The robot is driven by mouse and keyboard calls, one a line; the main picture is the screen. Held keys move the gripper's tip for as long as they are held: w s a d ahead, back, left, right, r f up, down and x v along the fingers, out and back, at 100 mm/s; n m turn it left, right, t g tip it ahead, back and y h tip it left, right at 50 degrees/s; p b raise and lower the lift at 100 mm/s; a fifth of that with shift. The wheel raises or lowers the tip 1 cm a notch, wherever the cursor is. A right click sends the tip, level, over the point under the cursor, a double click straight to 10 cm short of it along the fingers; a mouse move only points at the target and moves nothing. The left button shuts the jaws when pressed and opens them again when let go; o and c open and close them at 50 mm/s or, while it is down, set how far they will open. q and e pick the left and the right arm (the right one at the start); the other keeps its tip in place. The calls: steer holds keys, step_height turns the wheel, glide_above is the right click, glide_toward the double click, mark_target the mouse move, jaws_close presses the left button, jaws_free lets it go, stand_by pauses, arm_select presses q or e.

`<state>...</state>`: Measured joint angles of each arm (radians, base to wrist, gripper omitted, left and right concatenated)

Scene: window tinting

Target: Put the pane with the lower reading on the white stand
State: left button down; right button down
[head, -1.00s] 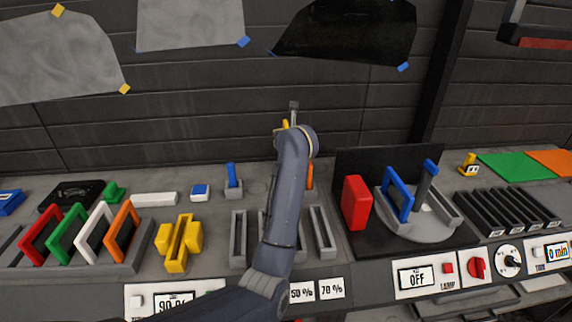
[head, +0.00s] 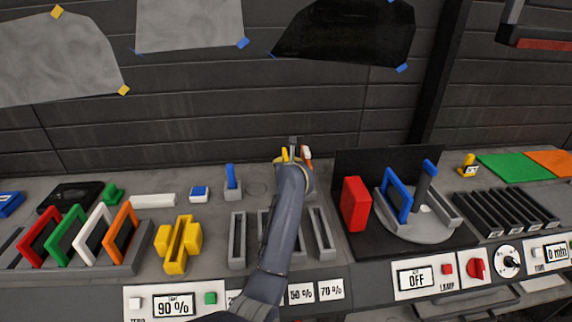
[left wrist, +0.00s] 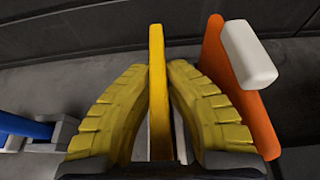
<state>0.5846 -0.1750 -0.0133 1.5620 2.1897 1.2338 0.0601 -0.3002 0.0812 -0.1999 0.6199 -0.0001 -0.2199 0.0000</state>
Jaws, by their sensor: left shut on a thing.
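My left gripper (left wrist: 158,72) is shut on a yellow-framed pane (left wrist: 157,90), seen edge-on between the yellow ribbed fingers. In the head view the wrist hides most of it; a yellow bit (head: 282,156) shows at its left. A pale patch shows between the fingers in the left wrist view; I cannot tell whether it is the white stand. Red (head: 38,235), green (head: 66,233), white (head: 95,232) and orange (head: 121,231) panes stand in a left rack. A blue pane (head: 397,194) stands on the round grey platform (head: 425,229). The display (head: 173,308) reads 90 %. My right gripper is out of view.
An orange piece with a white block (left wrist: 248,53) stands close right of my fingers. Grey slotted holders (head: 237,240) lie in front, partly behind my arm. A yellow block device (head: 179,245) and a red block (head: 355,204) flank them. The lamp display (head: 417,278) reads OFF.

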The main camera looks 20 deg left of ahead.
arm_select(q)
steer(key=shift+f, duration=0.1)
stand_by(0.3)
steer(key=c, duration=1.5)
jaws_free()
steer(key=shift+v, duration=2.75)
